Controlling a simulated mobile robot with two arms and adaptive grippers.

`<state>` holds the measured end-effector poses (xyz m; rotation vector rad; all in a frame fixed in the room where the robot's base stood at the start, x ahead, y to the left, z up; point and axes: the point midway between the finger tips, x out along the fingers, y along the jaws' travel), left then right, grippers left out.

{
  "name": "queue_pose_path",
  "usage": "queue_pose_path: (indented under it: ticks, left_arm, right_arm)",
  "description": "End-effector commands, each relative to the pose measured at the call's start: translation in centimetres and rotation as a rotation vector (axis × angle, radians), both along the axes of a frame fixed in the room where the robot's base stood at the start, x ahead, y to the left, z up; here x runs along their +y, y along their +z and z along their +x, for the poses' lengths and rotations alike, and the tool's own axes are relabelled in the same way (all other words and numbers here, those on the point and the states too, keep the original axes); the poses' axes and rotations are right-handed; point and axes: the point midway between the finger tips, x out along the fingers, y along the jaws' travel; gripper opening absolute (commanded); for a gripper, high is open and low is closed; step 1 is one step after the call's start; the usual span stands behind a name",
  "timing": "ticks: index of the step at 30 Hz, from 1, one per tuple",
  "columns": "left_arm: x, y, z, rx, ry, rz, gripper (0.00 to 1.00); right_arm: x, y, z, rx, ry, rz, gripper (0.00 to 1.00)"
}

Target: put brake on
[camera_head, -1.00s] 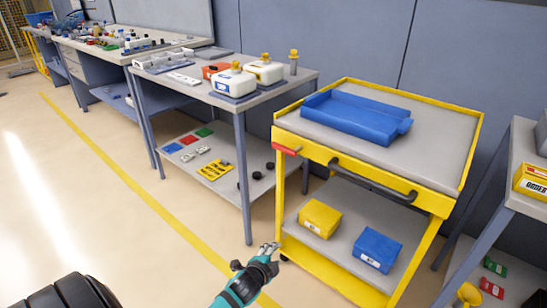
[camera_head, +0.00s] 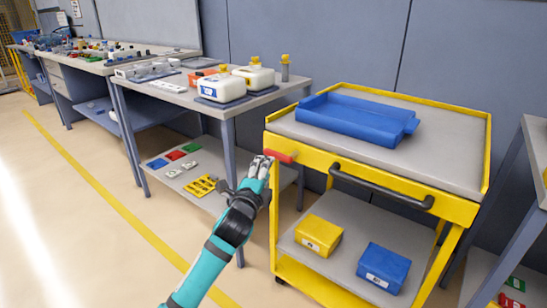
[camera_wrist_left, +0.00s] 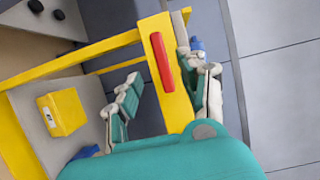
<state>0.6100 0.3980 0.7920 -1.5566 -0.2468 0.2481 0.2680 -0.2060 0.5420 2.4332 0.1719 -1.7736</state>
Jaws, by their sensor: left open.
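The yellow cart (camera_head: 478,208) has a short red brake lever (camera_head: 280,157) at the left end of its front edge. The lever sticks out to the left, beside a dark push handle (camera_head: 380,186). My left gripper (camera_head: 260,167) is open and empty, just left of the lever and very close to it. In the left wrist view the red lever (camera_wrist_left: 161,60) lies ahead, in the gap between the two spread fingers. I cannot tell whether a finger touches it. My right gripper is not in view.
A blue tray (camera_head: 357,119) lies on the cart's top. A yellow box (camera_head: 318,235) and a blue box (camera_head: 384,267) sit on its lower shelf. A grey table with white jugs (camera_head: 221,88) stands at the left. The floor on the left is clear.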

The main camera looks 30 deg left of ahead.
Motion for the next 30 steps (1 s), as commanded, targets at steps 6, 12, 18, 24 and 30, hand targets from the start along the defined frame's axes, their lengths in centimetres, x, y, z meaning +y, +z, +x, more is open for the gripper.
queue_pose_path:
  ticks: [6, 12, 18, 24, 30]
  left_arm:
    - [1.5, -0.1, 4.6, -0.002, 0.001, 0.000, 0.42]
    - [2.4, -0.1, 7.6, -0.001, -0.001, -0.001, 0.42]
    - [2.8, 0.0, 8.9, 0.000, -0.001, 0.000, 0.42]
    - [2.9, 0.0, 9.0, 0.000, -0.002, 0.000, 0.42]
    - [2.9, 0.0, 9.0, 0.000, -0.001, 0.000, 0.28]
  right_arm:
    - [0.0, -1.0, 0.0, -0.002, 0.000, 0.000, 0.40]
    - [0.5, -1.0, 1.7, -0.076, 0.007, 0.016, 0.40]
    - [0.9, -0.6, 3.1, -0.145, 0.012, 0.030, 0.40]
    - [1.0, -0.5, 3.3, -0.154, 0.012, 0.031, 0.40]
    - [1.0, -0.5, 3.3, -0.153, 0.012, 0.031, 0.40]
